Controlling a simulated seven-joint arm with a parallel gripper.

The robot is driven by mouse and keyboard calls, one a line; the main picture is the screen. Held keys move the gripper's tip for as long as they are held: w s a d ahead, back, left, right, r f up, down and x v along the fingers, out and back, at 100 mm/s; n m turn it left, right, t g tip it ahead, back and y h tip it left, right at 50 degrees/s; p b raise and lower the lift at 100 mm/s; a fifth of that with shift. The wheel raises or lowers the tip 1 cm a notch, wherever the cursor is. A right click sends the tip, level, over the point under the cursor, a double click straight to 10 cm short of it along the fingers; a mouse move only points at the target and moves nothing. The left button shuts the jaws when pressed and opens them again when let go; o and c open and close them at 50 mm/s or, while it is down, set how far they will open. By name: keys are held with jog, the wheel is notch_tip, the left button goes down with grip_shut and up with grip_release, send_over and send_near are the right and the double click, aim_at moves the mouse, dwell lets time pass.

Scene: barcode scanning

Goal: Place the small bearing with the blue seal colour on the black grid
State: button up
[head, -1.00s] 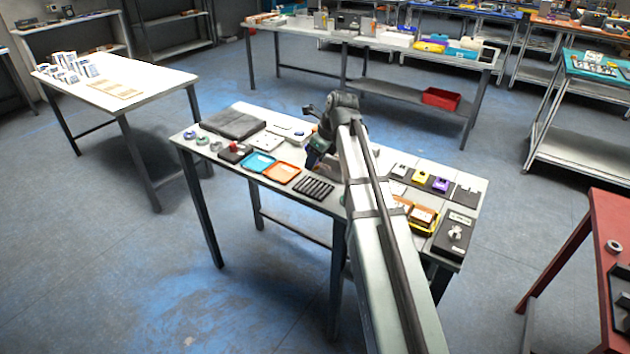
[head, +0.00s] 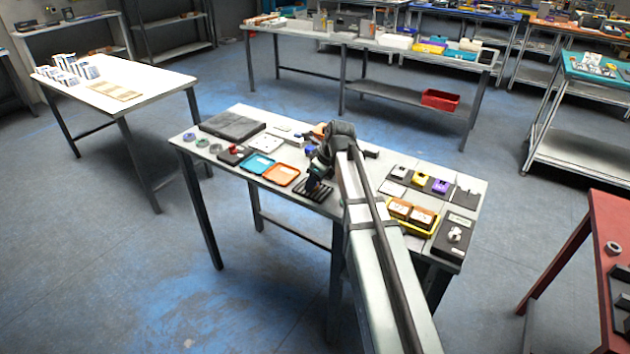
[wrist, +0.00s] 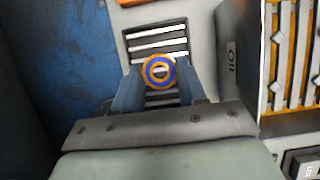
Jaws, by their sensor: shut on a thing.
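My gripper (wrist: 159,78) is shut on the small bearing (wrist: 147,72), which has a blue seal and a gold-coloured outer ring. The bearing sits between the fingertips, in front of the black grid (wrist: 155,29) in the wrist view. The grid's pale bars show beyond it and between the fingers. In the head view, my gripper (head: 314,184) is at the black grid (head: 323,194) and covers part of it. The bearing cannot be made out there. I cannot tell whether it touches the grid.
An orange tray (head: 281,175) and a teal tray (head: 257,164) lie left of the grid. Several ring-shaped parts (head: 189,137) lie at the table's left end. A dark slab (head: 233,126) lies at the back left.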

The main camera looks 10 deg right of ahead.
jog(key=shift+f, duration=0.15)
jog(key=o, duration=1.2)
jog(key=shift+c, duration=0.2)
jog(key=v, duration=1.2)
